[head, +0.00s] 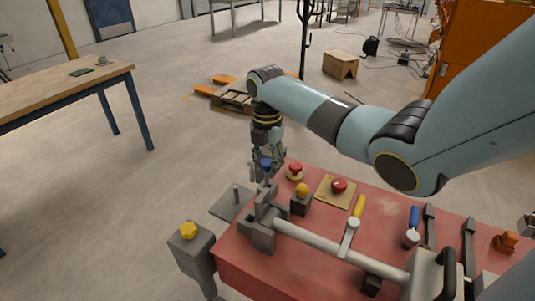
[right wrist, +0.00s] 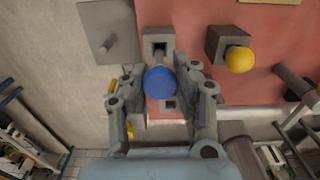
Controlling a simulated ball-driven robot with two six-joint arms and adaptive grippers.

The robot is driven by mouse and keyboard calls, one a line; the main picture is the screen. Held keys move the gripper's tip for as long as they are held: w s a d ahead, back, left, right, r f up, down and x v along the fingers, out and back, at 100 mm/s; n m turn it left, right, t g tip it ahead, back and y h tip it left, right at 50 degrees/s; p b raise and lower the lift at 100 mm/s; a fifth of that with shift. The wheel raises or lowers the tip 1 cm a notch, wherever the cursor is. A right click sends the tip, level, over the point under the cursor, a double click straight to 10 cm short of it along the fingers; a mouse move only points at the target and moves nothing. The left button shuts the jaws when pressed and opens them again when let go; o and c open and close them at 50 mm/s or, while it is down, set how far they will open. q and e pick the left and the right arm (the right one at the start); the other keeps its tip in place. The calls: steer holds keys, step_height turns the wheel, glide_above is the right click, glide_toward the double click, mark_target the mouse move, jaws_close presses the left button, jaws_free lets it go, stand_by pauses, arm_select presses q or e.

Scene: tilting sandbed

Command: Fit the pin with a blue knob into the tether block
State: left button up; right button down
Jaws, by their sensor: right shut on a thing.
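The grey tether block (head: 263,222) stands at the table's left edge, below the gripper. In the right wrist view a square opening of the block (right wrist: 159,36) shows just above the knob. Whether the pin's tip touches the block I cannot tell. My left gripper is not in view.
A grey plate with an upright peg (head: 231,205) lies left of the block. A block with a yellow knob (head: 300,203) and red buttons (head: 339,185) stand to the right. A long pale bar (head: 318,252) runs right from the block. A yellow-knobbed post (head: 190,245) stands front left.

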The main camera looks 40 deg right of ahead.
mark_target(268, 183)
steer(key=shift+s+d+f+b, duration=0.15)
steer(key=shift+f+b, duration=0.55)
steer(key=shift+f, duration=0.6)
steer(key=shift+f+b, duration=0.95)
steer(key=shift+f, duration=0.4)
stand_by(0.4)
steer(key=c, duration=0.9)
jaws_free()
steer(key=shift+o, duration=0.7)
steer(key=o, duration=0.4)
steer(key=shift+r, duration=0.1)
